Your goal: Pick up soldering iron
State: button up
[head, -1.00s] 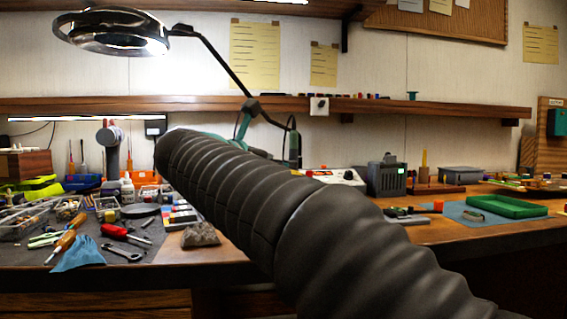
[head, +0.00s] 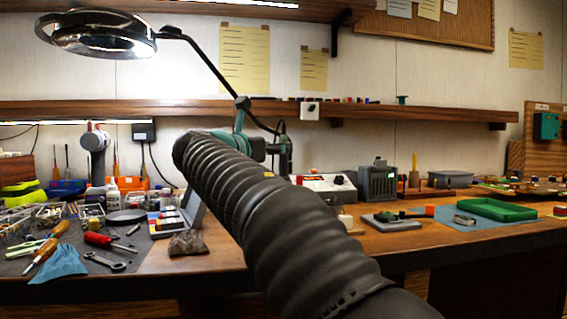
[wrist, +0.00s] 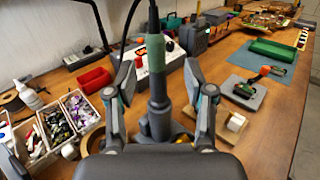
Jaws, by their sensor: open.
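The soldering iron (wrist: 156,56) stands upright in the wrist view, with a green grip, a dark lower body and a black cable rising from its top. Its lower end sits in a dark holder (wrist: 157,124). My gripper (wrist: 159,78) is open, with one finger on each side of the iron and visible gaps between. The iron's tip is hidden. In the head view my arm hides much of the iron's surroundings.
A grey case with red and black controls (head: 327,187) stands behind. A board with an orange part (wrist: 242,92) lies to the right, before a green tray (wrist: 272,50). Parts bins (wrist: 63,118) are at left. A magnifier lamp (head: 98,33) hangs above.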

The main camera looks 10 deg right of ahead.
jog(key=x, duration=0.5)
jog(key=shift+w+a+f, duration=0.1)
jog(key=shift+w+a, duration=0.05)
grip_shut()
